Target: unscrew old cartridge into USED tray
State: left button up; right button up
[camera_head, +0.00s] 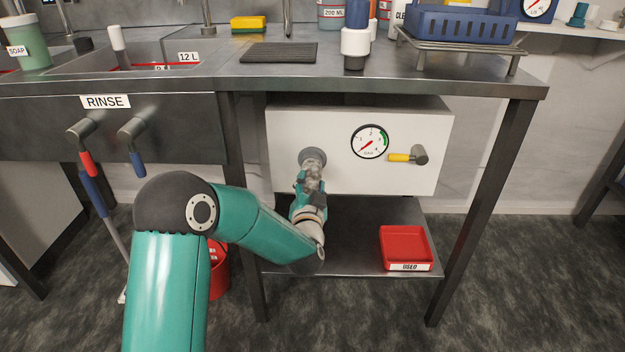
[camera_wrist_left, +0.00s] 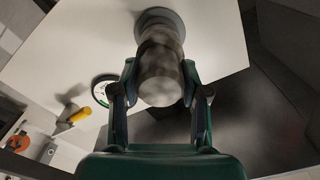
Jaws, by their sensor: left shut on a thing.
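The old cartridge (camera_wrist_left: 160,72) is a grey-brown cylinder hanging under a round grey socket (camera_head: 312,157) on the white panel. My left gripper (camera_head: 309,190) is around it, shut with one finger on each side; the left wrist view shows both fingers on the cartridge (camera_wrist_left: 160,90). The cartridge's top sits at the socket, and I cannot tell how far it is threaded in. The red USED tray (camera_head: 405,232) is on the lower shelf to the right and looks empty. My right gripper is not in view.
The white panel (camera_head: 240,0) is absent from the floor area; a gauge (camera_head: 369,141) and a yellow-handled valve (camera_head: 408,157) sit right of the socket. The lower shelf (camera_head: 360,262) is bare left of the tray. A table leg (camera_head: 480,215) stands at the right.

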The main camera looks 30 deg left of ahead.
pick_arm(q)
jog(key=o, duration=0.9)
jog(key=shift+f+n, duration=0.25)
jog(key=shift+n, duration=0.55)
jog(key=o, duration=0.4)
jog(key=shift+r, duration=0.1)
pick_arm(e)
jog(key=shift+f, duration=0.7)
pick_arm(q)
jog(key=shift+r+m+p, duration=0.15)
jog(key=shift+m+p, duration=0.5)
jog(key=shift+m, duration=0.15)
jog(key=shift+m+p, duration=0.4)
jog(key=shift+m, duration=0.8)
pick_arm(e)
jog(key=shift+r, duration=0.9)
pick_arm(q)
jog(key=shift+c, duration=0.2)
